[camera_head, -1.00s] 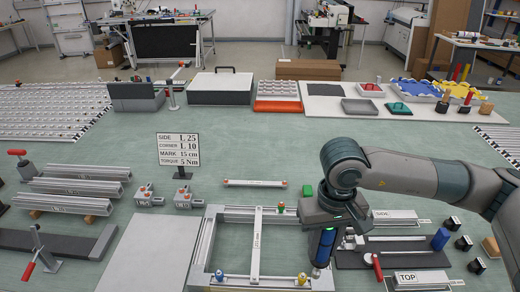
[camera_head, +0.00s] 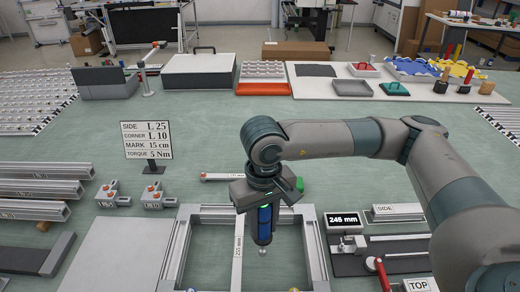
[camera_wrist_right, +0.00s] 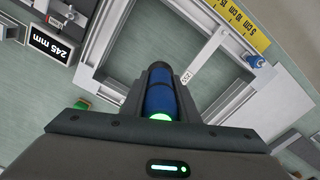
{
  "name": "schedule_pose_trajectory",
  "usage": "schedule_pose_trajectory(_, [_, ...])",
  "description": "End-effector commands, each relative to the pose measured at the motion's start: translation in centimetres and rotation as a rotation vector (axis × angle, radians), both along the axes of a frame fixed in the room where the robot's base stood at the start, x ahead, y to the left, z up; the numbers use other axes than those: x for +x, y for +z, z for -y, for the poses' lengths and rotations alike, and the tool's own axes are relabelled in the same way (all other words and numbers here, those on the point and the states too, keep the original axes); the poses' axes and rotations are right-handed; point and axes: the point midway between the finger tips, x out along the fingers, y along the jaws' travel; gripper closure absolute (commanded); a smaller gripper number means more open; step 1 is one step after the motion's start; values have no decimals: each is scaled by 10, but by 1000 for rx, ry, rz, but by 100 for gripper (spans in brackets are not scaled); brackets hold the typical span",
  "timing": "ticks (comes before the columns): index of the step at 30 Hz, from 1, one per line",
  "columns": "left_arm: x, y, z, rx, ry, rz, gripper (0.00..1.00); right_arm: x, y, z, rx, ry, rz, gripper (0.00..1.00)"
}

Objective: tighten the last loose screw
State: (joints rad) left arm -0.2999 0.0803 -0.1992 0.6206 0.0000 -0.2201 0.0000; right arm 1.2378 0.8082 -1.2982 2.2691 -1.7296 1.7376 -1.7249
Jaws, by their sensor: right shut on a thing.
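My right gripper (camera_head: 266,200) is shut on a dark blue driver (camera_head: 265,225), which points down with its tip above the open middle of the aluminium frame (camera_head: 175,245). The driver stands just right of the frame's labelled cross bar (camera_head: 238,250) and appears clear of the frame. In the right wrist view the blue driver (camera_wrist_right: 160,97) has a glowing green ring, and a blue screw head (camera_wrist_right: 253,61) sits at one frame corner. My left gripper is out of view.
A sign (camera_head: 147,139) reads torque 5 Nm. A display (camera_head: 342,219) reads 245 mm beside a dark measuring fixture (camera_head: 350,262). Aluminium profiles (camera_head: 40,190) and two corner brackets (camera_head: 107,195) lie left.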

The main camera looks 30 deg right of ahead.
Motion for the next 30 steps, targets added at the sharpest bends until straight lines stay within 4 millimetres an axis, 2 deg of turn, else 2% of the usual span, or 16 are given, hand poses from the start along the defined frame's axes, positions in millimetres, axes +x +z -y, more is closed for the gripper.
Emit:
schedule_pose_trajectory(11, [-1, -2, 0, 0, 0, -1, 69, 0, -1, 0, 1, 0, 1, 100])
schedule_pose_trajectory(13, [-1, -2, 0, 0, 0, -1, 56, 0, -1, 0, 1, -1, 1, 100])
schedule_pose_trajectory(19, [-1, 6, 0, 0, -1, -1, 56, 8, 8, 2, 1, -74, 5, 100])
schedule_pose_trajectory(23, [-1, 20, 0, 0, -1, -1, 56, 21, 24, 7, 2, -221, 10, 100])
schedule_pose_trajectory(30, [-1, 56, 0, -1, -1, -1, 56, 60, 66, 27, 1, -685, 18, 100])
